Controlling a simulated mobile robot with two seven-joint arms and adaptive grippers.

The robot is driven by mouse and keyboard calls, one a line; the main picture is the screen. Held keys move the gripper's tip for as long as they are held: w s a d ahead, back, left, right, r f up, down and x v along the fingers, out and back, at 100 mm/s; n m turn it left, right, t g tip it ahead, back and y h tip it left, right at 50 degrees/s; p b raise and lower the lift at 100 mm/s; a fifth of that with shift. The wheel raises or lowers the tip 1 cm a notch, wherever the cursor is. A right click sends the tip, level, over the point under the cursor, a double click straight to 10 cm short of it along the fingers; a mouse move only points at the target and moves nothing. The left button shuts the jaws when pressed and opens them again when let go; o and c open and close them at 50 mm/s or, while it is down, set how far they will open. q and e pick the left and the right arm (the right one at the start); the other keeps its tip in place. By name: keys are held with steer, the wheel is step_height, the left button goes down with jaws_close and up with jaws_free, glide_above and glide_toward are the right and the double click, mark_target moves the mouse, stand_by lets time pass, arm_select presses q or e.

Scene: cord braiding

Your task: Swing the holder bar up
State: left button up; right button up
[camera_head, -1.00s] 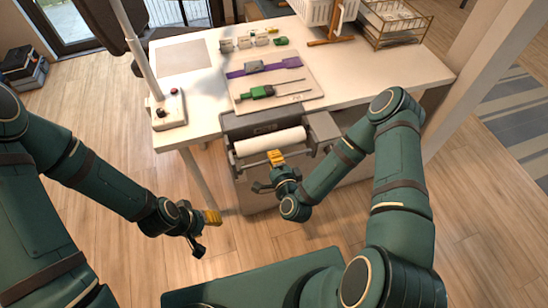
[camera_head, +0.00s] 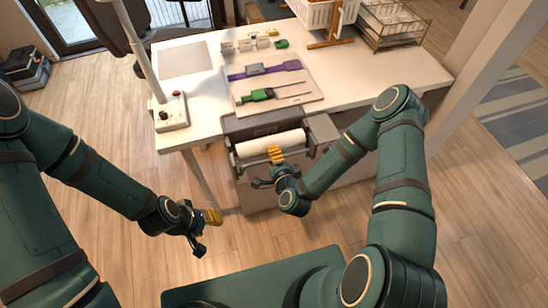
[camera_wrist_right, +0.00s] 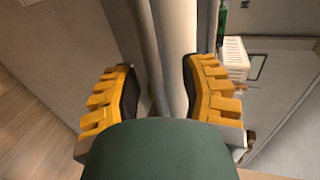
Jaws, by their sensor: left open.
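The holder bar (camera_head: 300,149) is a thin grey rod along the front of a white roll (camera_head: 270,142), in the grey unit under the table's front edge. I cannot tell whether either finger touches the bar. My left gripper (camera_head: 207,232) is open and empty over the floor, left of the unit.
The white table (camera_head: 380,75) above the unit holds a board with a green tool (camera_head: 257,95) and a purple strap (camera_head: 291,65). A control box (camera_head: 170,115) stands at its left corner. The wooden floor (camera_head: 130,240) around my left gripper is clear.

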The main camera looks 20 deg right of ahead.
steer(key=shift+f, duration=0.1)
steer(key=v, duration=0.7)
steer(key=shift+s, duration=0.2)
stand_by(0.4)
steer(key=s+a+f+n+g+y, duration=0.1)
steer(key=s+a+n+g+y, duration=0.2)
steer(key=s+n+g, duration=0.6)
steer(key=a+n+g, duration=0.1)
steer(key=n+g, duration=0.3)
steer(key=n, duration=0.3)
steer(key=shift+s, duration=0.15)
stand_by(0.5)
